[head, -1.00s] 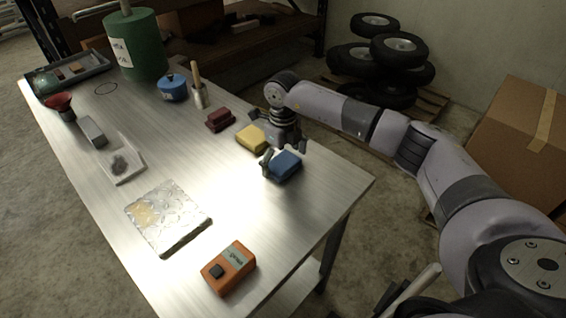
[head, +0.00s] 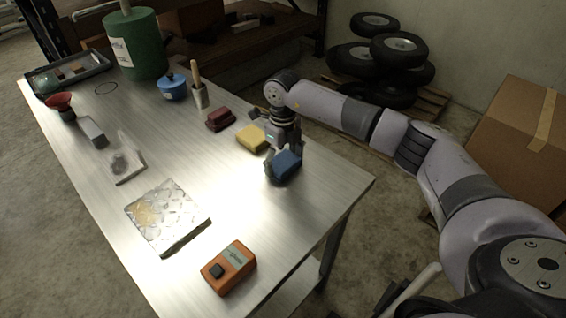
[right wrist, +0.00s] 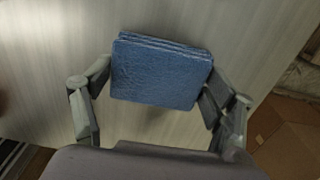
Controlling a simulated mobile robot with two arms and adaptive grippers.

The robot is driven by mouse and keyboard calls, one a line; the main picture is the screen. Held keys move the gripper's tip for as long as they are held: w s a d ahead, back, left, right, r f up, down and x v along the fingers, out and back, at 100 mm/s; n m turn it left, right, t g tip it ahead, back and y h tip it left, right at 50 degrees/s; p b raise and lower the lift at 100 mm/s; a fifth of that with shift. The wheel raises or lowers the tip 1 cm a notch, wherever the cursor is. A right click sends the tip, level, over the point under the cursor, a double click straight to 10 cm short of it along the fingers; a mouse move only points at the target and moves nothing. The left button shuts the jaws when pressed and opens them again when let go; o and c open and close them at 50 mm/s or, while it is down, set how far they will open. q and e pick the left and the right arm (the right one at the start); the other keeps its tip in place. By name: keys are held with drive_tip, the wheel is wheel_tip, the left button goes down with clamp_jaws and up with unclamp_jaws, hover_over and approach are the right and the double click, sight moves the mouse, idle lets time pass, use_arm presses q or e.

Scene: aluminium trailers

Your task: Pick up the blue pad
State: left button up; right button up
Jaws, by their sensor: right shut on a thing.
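The blue pad (head: 286,165) is at the right part of the metal table, near its right edge. In the right wrist view the pad (right wrist: 160,72) shows its textured blue top, with a finger at its left and right sides. My right gripper (head: 283,163) is shut on the pad from above. I cannot tell whether the pad still touches the table. My left gripper is not in view.
A yellow pad (head: 251,138) and a dark red pad (head: 220,119) lie just behind the blue one. An orange device (head: 229,267) and a square metal plate (head: 167,216) lie toward the front. The metal table (head: 240,205) is clear between them.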

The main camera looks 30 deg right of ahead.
sight(283, 161)
wheel_tip(283, 161, up, 20)
drive_tip(key=b, duration=0.2)
drive_tip(key=shift+b, duration=0.35)
drive_tip(key=o, duration=0.5)
drive_tip(key=shift+c, duration=0.2)
drive_tip(key=c, duration=0.4)
